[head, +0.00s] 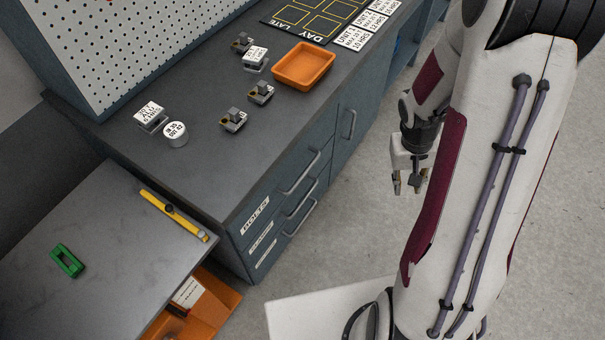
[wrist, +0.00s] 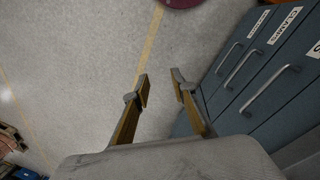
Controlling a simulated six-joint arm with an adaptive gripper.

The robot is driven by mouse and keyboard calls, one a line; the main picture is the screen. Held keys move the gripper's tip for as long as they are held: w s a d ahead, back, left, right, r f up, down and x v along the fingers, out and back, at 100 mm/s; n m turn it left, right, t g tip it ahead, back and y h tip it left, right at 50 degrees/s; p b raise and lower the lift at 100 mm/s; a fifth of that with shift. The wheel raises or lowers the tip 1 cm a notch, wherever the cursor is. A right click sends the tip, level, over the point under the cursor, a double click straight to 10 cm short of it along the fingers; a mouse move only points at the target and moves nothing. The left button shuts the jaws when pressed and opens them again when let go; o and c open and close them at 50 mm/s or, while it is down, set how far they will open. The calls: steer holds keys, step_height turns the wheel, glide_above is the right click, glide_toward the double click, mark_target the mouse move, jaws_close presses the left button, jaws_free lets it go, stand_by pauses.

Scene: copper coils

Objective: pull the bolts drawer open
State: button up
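The bolts drawer (head: 268,208) is the top drawer of the blue-grey bench cabinet, labelled BOLTS, and it is shut. Its bar handle (head: 301,174) runs along the drawer front. My gripper (head: 407,189) is open and empty, right of the handle in the head view and apart from the cabinet, over the floor. In the wrist view, my gripper (wrist: 161,86) has its two fingers spread with nothing between them. The drawer fronts lie to its right there. The nearest handle (wrist: 271,89) has a label cut off at the picture edge, ending in S.
Two more shut drawers lie below, with handles (head: 300,201); one reads CLAMPS in the wrist view (wrist: 286,24). A cupboard door (head: 346,125) adjoins them. An orange tray (head: 304,66) and several small parts sit on the bench top. The floor (head: 360,225) before the drawers is clear.

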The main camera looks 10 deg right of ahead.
steer(key=w+d+f+t+y, duration=0.1)
steer(key=w+f, duration=0.1)
steer(key=f, duration=0.6)
steer(key=w+d+f+t, duration=0.1)
steer(key=w+f, duration=0.1)
steer(key=f, duration=0.6)
steer(key=m+t+y, duration=0.7)
steer(key=t+y, duration=0.3)
steer(key=y, duration=0.2)
glide_toward(302, 174)
steer(key=x, duration=0.2)
steer(key=shift+w+f, duration=0.15)
steer(key=shift+f, duration=0.1)
steer(key=shift+w+a, duration=0.1)
steer(key=shift+x, duration=3.75)
steer(key=shift+f, duration=0.15)
